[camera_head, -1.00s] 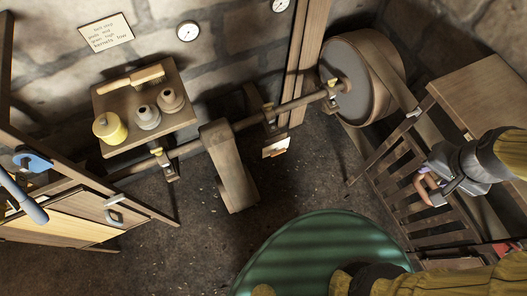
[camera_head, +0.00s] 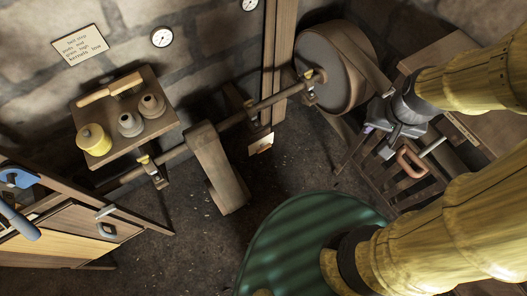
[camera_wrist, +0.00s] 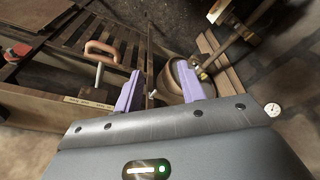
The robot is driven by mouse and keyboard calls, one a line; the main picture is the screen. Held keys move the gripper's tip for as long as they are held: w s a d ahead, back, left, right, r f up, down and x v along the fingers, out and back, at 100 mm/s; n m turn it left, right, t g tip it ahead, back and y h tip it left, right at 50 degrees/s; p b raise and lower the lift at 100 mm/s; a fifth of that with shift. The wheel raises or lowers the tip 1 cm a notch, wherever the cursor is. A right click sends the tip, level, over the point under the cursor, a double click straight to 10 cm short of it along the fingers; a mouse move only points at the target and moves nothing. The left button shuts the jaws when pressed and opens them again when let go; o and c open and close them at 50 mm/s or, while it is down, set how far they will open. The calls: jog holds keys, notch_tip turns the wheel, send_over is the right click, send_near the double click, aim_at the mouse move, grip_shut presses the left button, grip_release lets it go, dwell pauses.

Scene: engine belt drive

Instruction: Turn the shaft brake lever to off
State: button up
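A lever with an orange loop handle (camera_head: 412,160) and a grey rod stands by the slatted wooden frame at right in the head view. It looks like the brake lever, but I cannot confirm this. In the wrist view its handle (camera_wrist: 103,50) is at upper left, above a wooden edge with a small label, unreadable here. My gripper (camera_head: 370,128) is left of and above the handle in the head view, apart from it. In the wrist view my gripper (camera_wrist: 161,68) shows two purple fingers spread apart with nothing between them. The handle is outside the left finger.
A large drum (camera_head: 338,68) on a long shaft (camera_head: 262,107) stands near my gripper. A shelf (camera_head: 160,128) with pots is at left. A round green ribbed surface (camera_head: 290,245) fills the lower middle. A red knob (camera_wrist: 18,50) sits at far left in the wrist view.

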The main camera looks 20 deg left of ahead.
jog(key=w+a+f+t+y+b, duration=0.15)
jog(key=w+f+b, duration=0.25)
jog(key=f+b, duration=0.85)
jog(key=w+a+f+y+b, duration=0.15)
jog(key=w+f+b, duration=0.4)
jog(key=f, duration=1.15)
jog(key=w+a+f+t+b, duration=0.1)
jog(key=w+a+f+b, duration=0.2)
jog(key=f+b, duration=1)
jog(key=s+a+f+m+t+y+b, duration=0.1)
jog(key=a+f+m+t+y+b, duration=0.1)
jog(key=f+b, duration=0.5)
jog(key=s+a+f+m+t+y+b, duration=0.1)
jog(key=a+f+y+b, duration=0.4)
jog(key=f, duration=0.9)
jog(key=s+a+f+m+t+y+b, duration=0.1)
jog(key=a+f+m+t+y+b, duration=0.2)
jog(key=a+f+m+b, duration=0.2)
notch_tip(320, 180, down, 6)
jog(key=a+b, duration=0.1)
jog(key=b, duration=0.2)
jog(key=shift+s+a+r+t+y+b, duration=0.25)
jog(key=shift+s+a+t+y+b, duration=0.05)
jog(key=shift+s+a+t, duration=0.1)
